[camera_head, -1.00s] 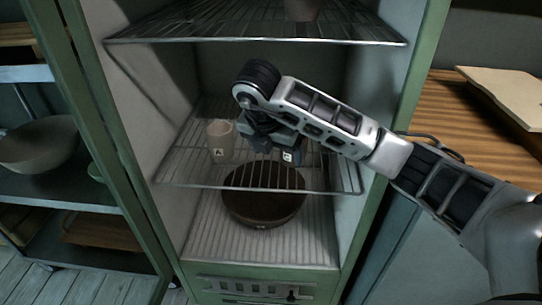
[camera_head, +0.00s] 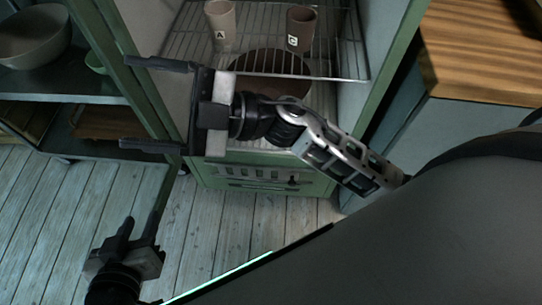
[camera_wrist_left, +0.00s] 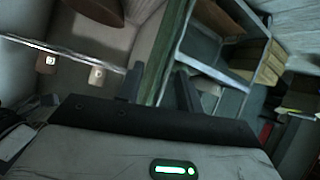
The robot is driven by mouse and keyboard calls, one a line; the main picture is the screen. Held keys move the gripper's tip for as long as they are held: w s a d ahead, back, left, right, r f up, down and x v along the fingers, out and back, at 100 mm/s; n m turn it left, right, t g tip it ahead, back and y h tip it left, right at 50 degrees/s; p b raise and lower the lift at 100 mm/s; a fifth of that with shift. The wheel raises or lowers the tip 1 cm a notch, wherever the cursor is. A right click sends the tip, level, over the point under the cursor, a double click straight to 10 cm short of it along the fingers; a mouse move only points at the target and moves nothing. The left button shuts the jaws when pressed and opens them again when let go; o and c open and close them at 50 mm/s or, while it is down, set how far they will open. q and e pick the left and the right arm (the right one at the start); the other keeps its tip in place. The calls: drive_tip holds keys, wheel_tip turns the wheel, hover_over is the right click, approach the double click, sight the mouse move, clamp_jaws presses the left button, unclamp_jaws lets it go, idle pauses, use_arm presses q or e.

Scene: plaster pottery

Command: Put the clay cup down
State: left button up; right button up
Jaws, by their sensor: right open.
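Two cups stand upright on the wire shelf (camera_head: 260,62) of the green cabinet in the head view. The beige cup (camera_head: 221,18) with label A is on the left. The dark brown cup (camera_head: 300,26) with label C is on the right, apart from it. My right gripper (camera_head: 128,103) is open and empty, in front of the cabinet and below left of the cups. My left gripper (camera_head: 139,226) is low over the floor, its fingers apart with nothing between them. Its fingers also show in the left wrist view (camera_wrist_left: 158,88).
A brown bowl (camera_head: 262,84) sits beneath the wire shelf. A wooden counter (camera_head: 480,55) stands at the right. The plank floor (camera_head: 210,250) is clear.

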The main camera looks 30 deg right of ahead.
drive_tip(key=w+d+f+m+t+h, duration=0.2)
drive_tip(key=d+f+m+t+h, duration=0.3)
drive_tip(key=m, duration=0.3)
drive_tip(key=w+d+f+m+t+h, duration=0.1)
drive_tip(key=d+f+m+t+h, duration=0.1)
drive_tip(key=d+m+t+h, duration=0.5)
drive_tip(key=s+d+f+m+g+h, duration=0.1)
drive_tip(key=s+f+m+g+h, duration=0.1)
drive_tip(key=f, duration=0.5)
drive_tip(key=s+d+f+m+g+h, duration=0.1)
drive_tip(key=s+f+m+g+h, duration=0.2)
drive_tip(key=s+f+m+g, duration=0.1)
wheel_tip(320, 180, down, 4)
drive_tip(key=shift+s+d+r+m+g, duration=0.1)
drive_tip(key=shift+s+d+m+g, duration=0.25)
drive_tip(key=shift+s+g, duration=0.6)
